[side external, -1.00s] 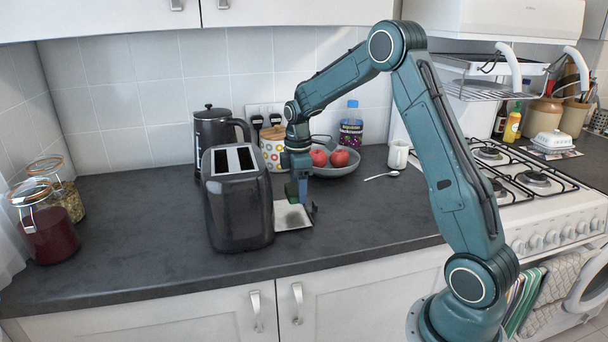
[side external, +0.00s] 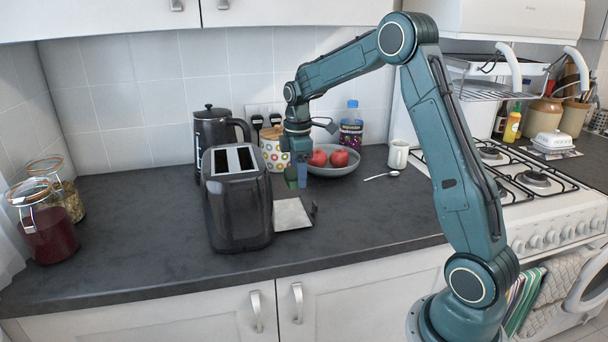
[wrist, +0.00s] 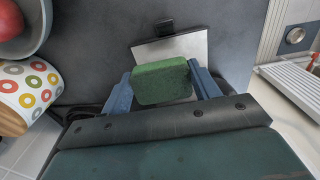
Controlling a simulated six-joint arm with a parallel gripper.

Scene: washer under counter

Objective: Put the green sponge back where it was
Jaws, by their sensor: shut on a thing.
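The green sponge (wrist: 162,82) is between the two blue fingers of my gripper (wrist: 163,88) in the wrist view. My gripper is shut on it. In the side view my gripper (side external: 297,178) holds the sponge (side external: 291,174) above the counter, just behind a flat pale square plate (side external: 292,214) with a dark upright piece at its right. In the wrist view the plate (wrist: 190,46) shows beyond the sponge, which hides part of it.
A black toaster (side external: 238,205) stands close on the left. A grey bowl (side external: 335,170) with red apples, a dotted pot (side external: 273,152) and a black kettle (side external: 212,135) stand behind. A white mug (side external: 398,154) and spoon (side external: 382,176) are right. The front counter is clear.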

